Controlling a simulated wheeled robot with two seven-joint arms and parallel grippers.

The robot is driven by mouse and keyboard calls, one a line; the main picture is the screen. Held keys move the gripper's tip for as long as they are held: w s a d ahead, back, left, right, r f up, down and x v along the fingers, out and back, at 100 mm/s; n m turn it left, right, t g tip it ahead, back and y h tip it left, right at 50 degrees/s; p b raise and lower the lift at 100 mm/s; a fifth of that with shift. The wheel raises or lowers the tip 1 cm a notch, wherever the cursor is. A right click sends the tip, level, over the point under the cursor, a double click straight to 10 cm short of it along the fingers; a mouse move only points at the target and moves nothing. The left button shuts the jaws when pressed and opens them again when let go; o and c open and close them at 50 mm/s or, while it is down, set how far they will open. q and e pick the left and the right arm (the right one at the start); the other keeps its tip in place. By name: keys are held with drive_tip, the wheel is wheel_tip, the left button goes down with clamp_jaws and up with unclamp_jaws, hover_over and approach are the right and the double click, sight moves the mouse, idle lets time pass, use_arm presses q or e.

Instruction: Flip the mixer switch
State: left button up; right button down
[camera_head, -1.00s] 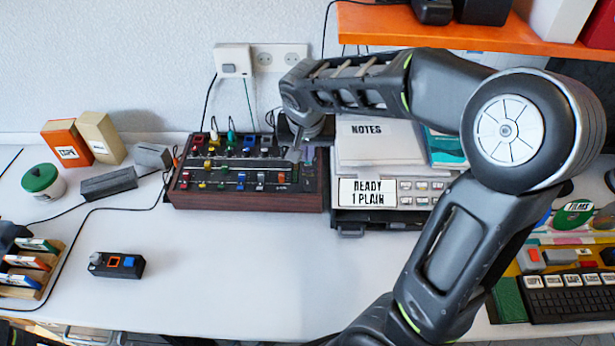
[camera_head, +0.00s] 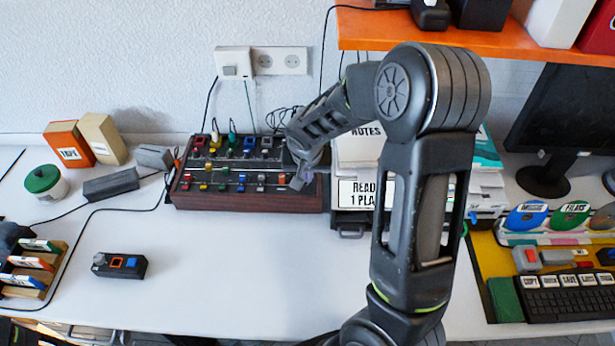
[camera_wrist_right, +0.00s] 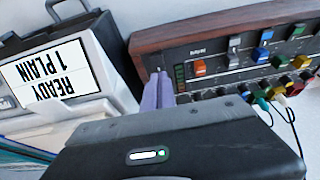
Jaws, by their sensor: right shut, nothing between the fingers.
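The mixer (camera_head: 250,201) is a dark panel in a brown wooden case, with rows of coloured knobs and sliders; it also shows in the right wrist view (camera_wrist_right: 205,33). My right gripper (camera_head: 297,183) is shut and empty, pointing down at the mixer's front right corner. In the right wrist view its pale purple fingers (camera_wrist_right: 158,90) are over the panel's end, beside an orange slider cap (camera_wrist_right: 199,67). I cannot make out the switch itself; the fingers cover part of that end. Whether they touch the panel I cannot tell. My left gripper is not in view.
A grey device with a "READY 1 PLAIN" display (camera_head: 352,193) stands close to the mixer's right side. An orange shelf (camera_head: 480,42) overhangs at the back right. A small control box (camera_head: 118,266) lies front left. The table in front of the mixer is clear.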

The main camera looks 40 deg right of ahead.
sight(308, 187)
drive_tip(key=shift+x, duration=1.1)
drive_tip(key=shift+s+a, duration=0.15)
drive_tip(key=shift+s, duration=0.05)
drive_tip(key=shift+w+f+b, duration=0.1)
drive_tip(key=shift+f+b, duration=0.45)
drive_tip(key=shift+b, duration=0.3)
drive_tip(key=shift+r, duration=0.3)
drive_tip(key=shift+f, duration=0.1)
